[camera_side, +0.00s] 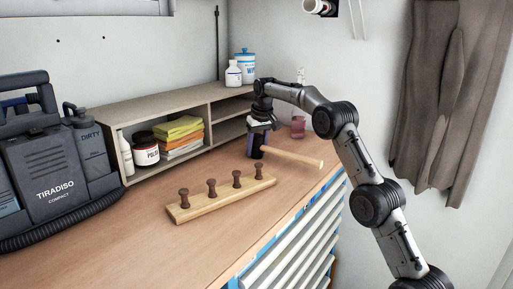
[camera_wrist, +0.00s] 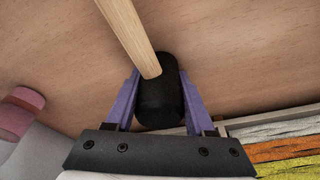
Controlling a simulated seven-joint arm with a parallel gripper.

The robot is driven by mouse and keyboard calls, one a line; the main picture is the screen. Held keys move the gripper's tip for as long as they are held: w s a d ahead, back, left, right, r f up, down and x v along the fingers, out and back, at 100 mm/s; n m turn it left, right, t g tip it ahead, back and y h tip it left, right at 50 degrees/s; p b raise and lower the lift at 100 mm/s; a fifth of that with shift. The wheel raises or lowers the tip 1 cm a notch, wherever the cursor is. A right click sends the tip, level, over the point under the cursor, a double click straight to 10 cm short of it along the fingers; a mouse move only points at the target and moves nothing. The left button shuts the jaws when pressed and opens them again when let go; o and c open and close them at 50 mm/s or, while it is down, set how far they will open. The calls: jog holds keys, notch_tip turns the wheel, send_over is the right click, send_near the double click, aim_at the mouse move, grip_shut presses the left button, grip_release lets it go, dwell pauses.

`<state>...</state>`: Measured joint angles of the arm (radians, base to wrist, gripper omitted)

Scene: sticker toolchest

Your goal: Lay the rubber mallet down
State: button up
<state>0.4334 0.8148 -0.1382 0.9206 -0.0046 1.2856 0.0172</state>
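The rubber mallet has a black head (camera_wrist: 158,100) and a light wooden handle (camera_side: 292,156). My gripper (camera_wrist: 159,80) has its two purple fingers on either side of the head, seemingly closed against it. In the side view my gripper (camera_side: 256,147) points down over the workbench (camera_side: 120,229), with the black head upright between the fingers. The handle sticks out to the right, roughly level above the bench top. The head's lower end is at or just above the wood; I cannot tell whether it touches.
A wooden rack with several brown pegs (camera_side: 219,198) lies left of the mallet. A shelf (camera_side: 168,112) with cloths (camera_side: 180,132) and bottles stands behind. A pink jar (camera_side: 298,127) is behind the handle. The bench's front edge, above blue-framed drawers (camera_side: 295,250), is near the handle's end.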

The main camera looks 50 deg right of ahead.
jog(key=o, duration=0.4)
jog(key=v, duration=1)
jog(key=shift+r, duration=0.4)
jog(key=s+a+r+n+t, duration=0.1)
jog(key=s+a+r, duration=0.3)
jog(key=s+a, duration=0.15)
jog(key=s+a+r+n, duration=0.1)
jog(key=s+a+r, duration=0.35)
jog(key=a, duration=0.25)
jog(key=s+a+f+n+t, duration=0.1)
jog(key=s+a+f, duration=0.2)
jog(key=s+a, duration=0.35)
jog(key=s+a+f+n, duration=0.1)
jog(key=s+a+f, duration=0.25)
jog(key=s, duration=0.65)
jog(key=shift+n+t+y, duration=0.5)
jog(key=shift+n+y, duration=0.1)
jog(key=shift+y, duration=0.1)
jog(key=s+f, duration=0.3)
jog(key=s+a+f, duration=0.1)
jog(key=s+f, duration=0.3)
jog(key=s+a+f, duration=0.1)
jog(key=s+f, duration=0.3)
jog(key=shift+a+f, duration=0.2)
